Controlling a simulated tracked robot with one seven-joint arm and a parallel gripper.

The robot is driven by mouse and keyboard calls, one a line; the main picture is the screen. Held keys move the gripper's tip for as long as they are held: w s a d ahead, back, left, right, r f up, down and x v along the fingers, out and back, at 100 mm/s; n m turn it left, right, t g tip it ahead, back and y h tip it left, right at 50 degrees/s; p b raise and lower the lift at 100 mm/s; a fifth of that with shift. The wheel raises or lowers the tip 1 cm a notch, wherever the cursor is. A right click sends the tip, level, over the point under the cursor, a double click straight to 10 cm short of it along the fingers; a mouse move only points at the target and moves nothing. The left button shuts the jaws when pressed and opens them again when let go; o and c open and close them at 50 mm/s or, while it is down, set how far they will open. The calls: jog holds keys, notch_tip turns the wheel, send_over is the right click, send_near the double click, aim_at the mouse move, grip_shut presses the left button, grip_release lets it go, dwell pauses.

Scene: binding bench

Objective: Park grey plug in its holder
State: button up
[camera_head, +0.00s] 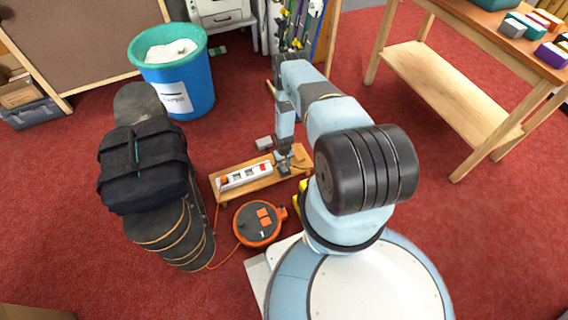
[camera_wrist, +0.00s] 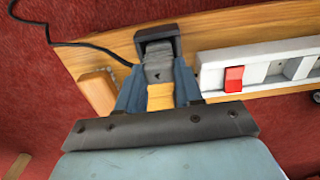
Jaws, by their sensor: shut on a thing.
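The grey plug (camera_wrist: 158,68) is between the two blue-grey fingers of my gripper (camera_wrist: 158,88) in the wrist view. The gripper is shut on it. The plug's far end meets a dark, cup-like holder (camera_wrist: 157,34) on the wooden board (camera_wrist: 205,32). I cannot tell how deep the plug sits in it. A yellow-orange patch shows between the fingers below the plug. In the head view my gripper (camera_head: 283,158) is low at the board's right end, and the plug is too small to make out there.
A white power strip (camera_head: 246,176) with a red switch (camera_wrist: 234,79) lies on the board beside the gripper. A wooden block (camera_wrist: 97,91) is on the other side. A black cable (camera_wrist: 85,44) curves over the red floor. An orange cable reel (camera_head: 258,223) stands in front.

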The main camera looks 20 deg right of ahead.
aim_at(284, 164)
jog(key=shift+f, duration=0.1)
jog(key=o, duration=1.1)
jog(key=shift+c, duration=0.2)
notch_tip(284, 164, up, 14)
jog(key=shift+f, duration=0.15)
